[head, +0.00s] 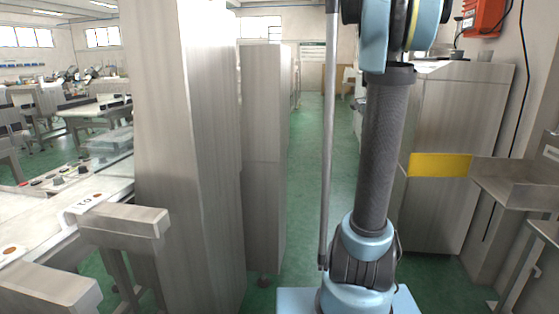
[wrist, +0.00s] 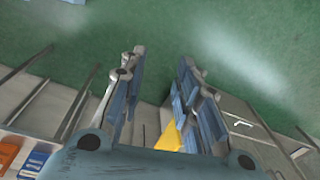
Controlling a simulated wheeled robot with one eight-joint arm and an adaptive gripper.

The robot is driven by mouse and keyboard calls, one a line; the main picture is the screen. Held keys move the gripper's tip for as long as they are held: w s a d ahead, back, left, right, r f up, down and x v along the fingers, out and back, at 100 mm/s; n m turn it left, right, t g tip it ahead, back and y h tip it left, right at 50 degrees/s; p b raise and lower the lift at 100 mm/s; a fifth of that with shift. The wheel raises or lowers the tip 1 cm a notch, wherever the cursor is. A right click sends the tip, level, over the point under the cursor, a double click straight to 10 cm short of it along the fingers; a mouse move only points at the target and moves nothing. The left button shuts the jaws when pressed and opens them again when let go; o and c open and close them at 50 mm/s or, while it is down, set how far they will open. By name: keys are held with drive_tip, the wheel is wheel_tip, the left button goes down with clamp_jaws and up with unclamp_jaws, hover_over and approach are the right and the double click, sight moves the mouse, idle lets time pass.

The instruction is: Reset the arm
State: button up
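My arm (head: 375,150) rises from its base in the right half of the head view, and its upper part runs out of the top of the picture. My gripper is outside the head view. In the wrist view my gripper (wrist: 162,62) points down over the green floor, its two blue-grey fingers apart with a clear gap between them. I see nothing held in it. A yellow patch (wrist: 170,140) shows behind the fingers, partly hidden by them.
A grey machine with a yellow panel (head: 440,165) stands at right. Green floor (head: 305,160) is clear between them. Orange and blue items (wrist: 32,162) show lower left.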

drive_tip(key=s+a+f+n, duration=0.3)
drive_tip(key=s+a+n, duration=0.15)
drive_tip(key=s, duration=0.35)
drive_tip(key=s+a+f+n, duration=0.4)
drive_tip(key=s+a, duration=0.2)
drive_tip(key=s, duration=0.1)
drive_tip(key=s+a+f+n, duration=0.2)
drive_tip(key=s+f+n, duration=0.2)
drive_tip(key=s+f, duration=0.2)
drive_tip(key=s+a+f+n+t, duration=0.1)
drive_tip(key=s+a+f+n, duration=0.1)
drive_tip(key=s+f+n, duration=0.3)
wheel_tip(320, 180, down, 2)
drive_tip(key=shift+s+a+f, duration=0.1)
drive_tip(key=shift+s+a, duration=0.2)
drive_tip(key=shift+s, duration=0.9)
drive_tip(key=shift+s, duration=0.15)
